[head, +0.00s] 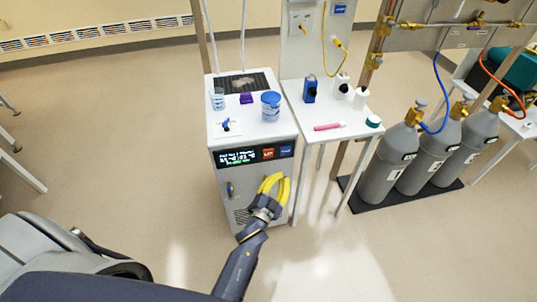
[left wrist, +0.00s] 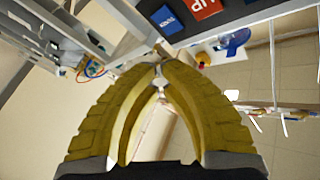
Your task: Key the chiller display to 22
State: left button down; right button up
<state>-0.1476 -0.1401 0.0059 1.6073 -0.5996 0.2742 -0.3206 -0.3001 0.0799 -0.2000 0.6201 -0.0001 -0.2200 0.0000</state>
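The chiller (head: 250,188) is a white cabinet with a black panel high on its front. Its lit display (head: 237,157) has text and digits too small to read surely. Right of it are a red button marked UP (head: 268,153) and a blue button (head: 286,150). In the left wrist view the red button (left wrist: 205,8) and blue button (left wrist: 166,18) show upside down at the top edge. My left gripper (head: 282,178) has yellow fingers, just below the buttons and apart from them in the picture. Its fingertips (left wrist: 158,62) meet, with nothing seen between them. My right gripper is not in view.
On the chiller top stand a blue-lidded jar (head: 271,106), a clear beaker (head: 217,99) and a purple block (head: 246,98). A side table (head: 305,124) with bottles and a pink marker (head: 329,127) adjoins it. Grey gas cylinders (head: 391,163) stand at right. The floor in front is clear.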

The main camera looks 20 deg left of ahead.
aim_at(278, 150)
pick_arm(q)
jog(key=shift+w+a, duration=0.8)
jog(key=shift+w, duration=0.45)
jog(key=shift+w+a, duration=0.75)
jog(key=shift+w, duration=0.45)
jog(key=shift+w+a, duration=0.8)
jog(key=shift+w, duration=0.45)
jog(key=shift+w+a, duration=0.15)
jog(key=shift+w, duration=0.1)
jog(key=shift+w, duration=0.15)
jog(key=shift+w+a, duration=0.3)
jog(key=shift+s+d, duration=0.45)
jog(key=shift+s, duration=0.25)
jog(key=shift+s+d, duration=0.1)
dwell(0.4)
jog(key=shift+s+d, duration=0.65)
jog(key=shift+s, duration=0.35)
jog(key=shift+s+d, duration=0.6)
jog(key=shift+s, duration=0.4)
